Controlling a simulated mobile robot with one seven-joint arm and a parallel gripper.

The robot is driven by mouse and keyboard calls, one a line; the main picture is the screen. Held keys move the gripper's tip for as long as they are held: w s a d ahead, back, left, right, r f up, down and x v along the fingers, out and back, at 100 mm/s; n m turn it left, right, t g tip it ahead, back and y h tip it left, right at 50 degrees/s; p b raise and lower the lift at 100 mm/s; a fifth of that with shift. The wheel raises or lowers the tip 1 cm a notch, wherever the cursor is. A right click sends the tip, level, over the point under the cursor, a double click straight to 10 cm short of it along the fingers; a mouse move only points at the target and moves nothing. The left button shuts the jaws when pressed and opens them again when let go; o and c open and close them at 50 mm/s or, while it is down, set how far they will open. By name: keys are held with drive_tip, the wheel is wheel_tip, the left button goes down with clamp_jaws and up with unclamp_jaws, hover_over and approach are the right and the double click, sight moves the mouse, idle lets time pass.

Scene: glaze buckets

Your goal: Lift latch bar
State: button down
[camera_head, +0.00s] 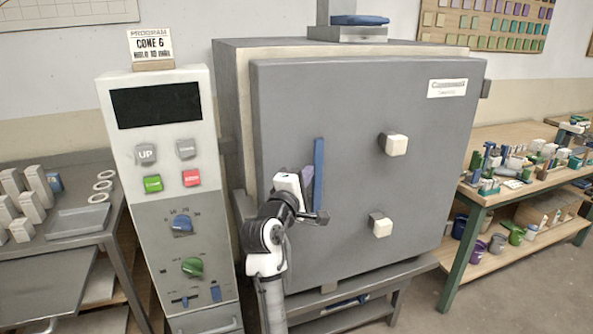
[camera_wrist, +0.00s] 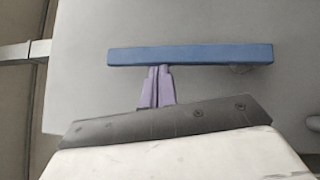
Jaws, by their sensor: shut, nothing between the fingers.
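A long blue bar (camera_head: 319,172) stands upright on the left part of the grey kiln door (camera_head: 400,110); I take it as the latch bar. In the wrist view the blue bar (camera_wrist: 205,54) lies across the upper part. My gripper (camera_head: 309,172) is just left of the bar's middle. Its purple fingers are shut together and empty. In the wrist view my gripper (camera_wrist: 157,70) has its tips at the bar's lower edge; I cannot tell if they touch it. The bar is not between the fingers.
Two pale knobs (camera_head: 397,145) (camera_head: 382,228) stick out from the door to the right. A control panel (camera_head: 165,190) with buttons and dials stands close on the left. A worktable (camera_head: 530,165) with small items is at right, a metal table (camera_head: 60,250) at far left.

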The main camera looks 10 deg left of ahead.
drive_tip(key=shift+w+d+r+p, duration=0.2)
drive_tip(key=shift+w+d+p, duration=0.1)
drive_tip(key=shift+d, duration=0.15)
drive_tip(key=shift+w+d+r+p, duration=0.15)
drive_tip(key=shift+w+d+p, duration=0.1)
drive_tip(key=shift+d, duration=0.2)
drive_tip(key=shift+d, duration=0.15)
